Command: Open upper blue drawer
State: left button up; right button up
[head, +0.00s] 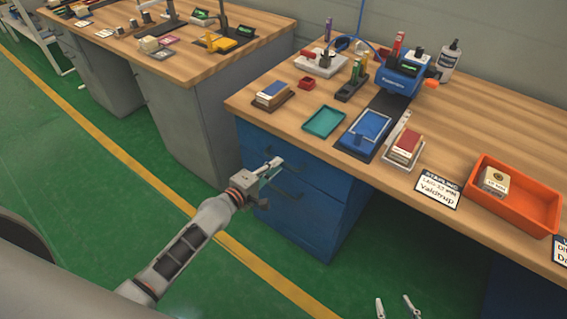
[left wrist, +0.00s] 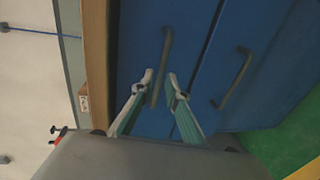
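The blue drawer cabinet stands under the wooden workbench. Its upper blue drawer (head: 305,172) looks shut, with a dark bar handle (left wrist: 165,50). My left gripper (head: 272,169) is at the front of this drawer. In the left wrist view, its two fingertips (left wrist: 160,76) are spread, one on each side of the upper handle near one end. I see no clear contact with the handle. The lower drawer's handle (left wrist: 235,80) is beside it, free. My right gripper (head: 395,304) shows only as two separated pale fingertips at the bottom edge, over the green floor.
On the workbench (head: 480,130) are a blue tray (head: 368,128), a teal tray (head: 324,121), an orange bin (head: 515,205) and a blue device (head: 400,77). A second bench (head: 210,60) with a grey cabinet stands at left. The floor before the blue cabinet is clear.

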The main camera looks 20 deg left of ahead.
pick_arm(q)
jog(key=x, duration=0.3)
jog(key=shift+w+d+f+b, duration=0.1)
jog(key=shift+w+f+b, duration=0.05)
jog(key=shift+w+b, duration=0.15)
grip_shut()
jog(key=shift+s, duration=0.1)
